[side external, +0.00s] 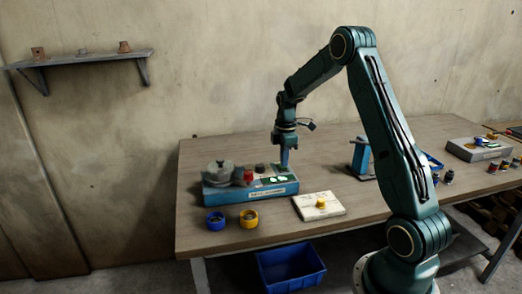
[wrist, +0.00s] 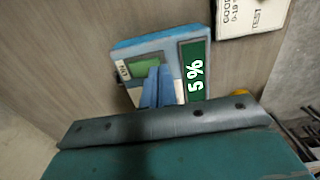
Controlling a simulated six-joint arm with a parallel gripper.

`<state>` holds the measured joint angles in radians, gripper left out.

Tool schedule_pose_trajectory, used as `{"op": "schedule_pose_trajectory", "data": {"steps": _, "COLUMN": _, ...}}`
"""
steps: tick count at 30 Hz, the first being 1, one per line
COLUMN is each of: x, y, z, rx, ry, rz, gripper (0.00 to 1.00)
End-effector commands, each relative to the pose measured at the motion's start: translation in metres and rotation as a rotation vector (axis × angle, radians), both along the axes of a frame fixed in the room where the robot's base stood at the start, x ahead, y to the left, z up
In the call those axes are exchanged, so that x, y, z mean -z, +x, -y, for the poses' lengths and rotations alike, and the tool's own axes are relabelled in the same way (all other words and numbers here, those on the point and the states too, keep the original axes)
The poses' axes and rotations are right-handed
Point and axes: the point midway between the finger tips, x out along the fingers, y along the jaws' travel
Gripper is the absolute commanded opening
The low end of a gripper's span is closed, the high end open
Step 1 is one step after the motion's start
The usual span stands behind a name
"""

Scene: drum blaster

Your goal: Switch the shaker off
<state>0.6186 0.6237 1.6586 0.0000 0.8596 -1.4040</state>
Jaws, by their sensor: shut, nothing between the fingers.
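The shaker is probably the blue box with a grey top (side external: 254,190) at the table's left. A grey round part (side external: 219,171), a red knob (side external: 248,176) and a dark knob (side external: 260,168) stand on it. A green panel (side external: 275,180) lies at its right end. In the wrist view the blue box (wrist: 125,50) shows a green panel (wrist: 195,72) reading "5 %" and a smaller green patch (wrist: 145,62). My gripper (side external: 284,165) is shut and empty, pointing down over the box's right end. Its fingertips (wrist: 156,74) overlap the smaller patch; contact is unclear.
A blue ring (side external: 215,221) and a yellow ring (side external: 249,218) lie in front of the box. A white board with a yellow knob (side external: 320,206) lies to its right. A blue stand (side external: 361,157) and a grey box (side external: 478,149) are farther right. A blue bin (side external: 291,268) is below the table.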

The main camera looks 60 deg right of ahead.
Motion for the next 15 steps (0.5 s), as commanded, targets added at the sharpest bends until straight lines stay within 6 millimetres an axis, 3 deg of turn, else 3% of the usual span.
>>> {"op": "schedule_pose_trajectory", "data": {"steps": 15, "x": 0.0075, "y": 0.0001, "z": 0.0001, "rx": 0.000, "ry": 0.000, "rz": 0.000, "gripper": 0.00}}
